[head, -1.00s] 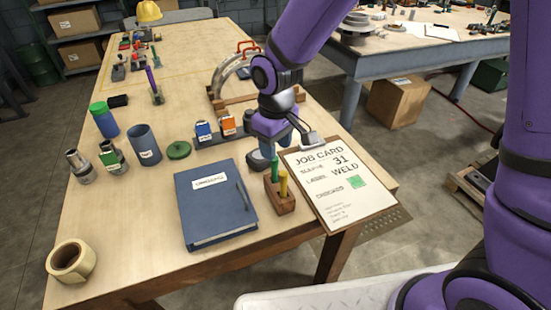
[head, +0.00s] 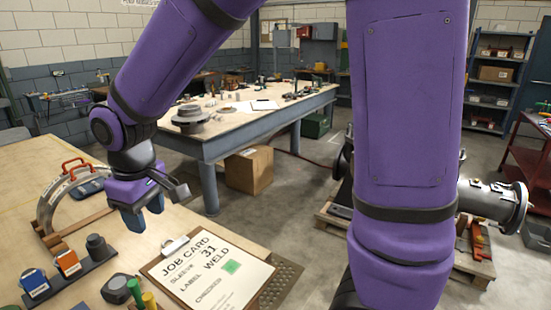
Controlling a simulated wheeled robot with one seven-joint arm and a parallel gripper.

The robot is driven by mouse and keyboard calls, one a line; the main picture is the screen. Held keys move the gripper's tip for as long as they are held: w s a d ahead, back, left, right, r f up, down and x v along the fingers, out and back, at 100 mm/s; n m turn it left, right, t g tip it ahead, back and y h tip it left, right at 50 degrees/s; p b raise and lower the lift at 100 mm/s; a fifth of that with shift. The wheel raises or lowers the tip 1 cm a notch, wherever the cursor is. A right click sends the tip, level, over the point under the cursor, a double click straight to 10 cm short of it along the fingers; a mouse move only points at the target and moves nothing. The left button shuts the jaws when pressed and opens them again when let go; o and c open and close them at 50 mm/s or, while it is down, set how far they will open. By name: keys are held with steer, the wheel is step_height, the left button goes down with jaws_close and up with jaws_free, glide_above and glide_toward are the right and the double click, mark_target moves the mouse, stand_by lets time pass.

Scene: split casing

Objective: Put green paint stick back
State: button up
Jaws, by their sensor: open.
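The green paint stick (head: 134,290) stands upright at the bottom edge of the head view, beside the yellow stick (head: 149,300). Their lower ends and the wooden block they stood in earlier are cut off by the frame. My gripper (head: 144,214) is in the air above and behind the sticks, pointing down. Its blue fingertips are apart with nothing between them, and it is clear of the green stick.
A clipboard with a job card (head: 212,272) lies right of the sticks. A dark rounded object (head: 115,290) sits just left of them. A dark rack (head: 88,286) with blue and orange blocks and an arched fixture (head: 50,200) stand further left. A second table (head: 225,130) is behind.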

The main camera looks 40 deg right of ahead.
steer(key=s+d+r+m+t, duration=0.2)
steer(key=s+d+r+m, duration=0.1)
steer(key=s+d+r, duration=0.3)
steer(key=s+d+r+m+t, duration=0.2)
steer(key=s+d+r+m, duration=0.2)
steer(key=s+d, duration=0.7)
steer(key=shift+s+d+r, duration=0.2)
steer(key=shift+d+r, duration=0.6)
steer(key=shift+r, duration=0.1)
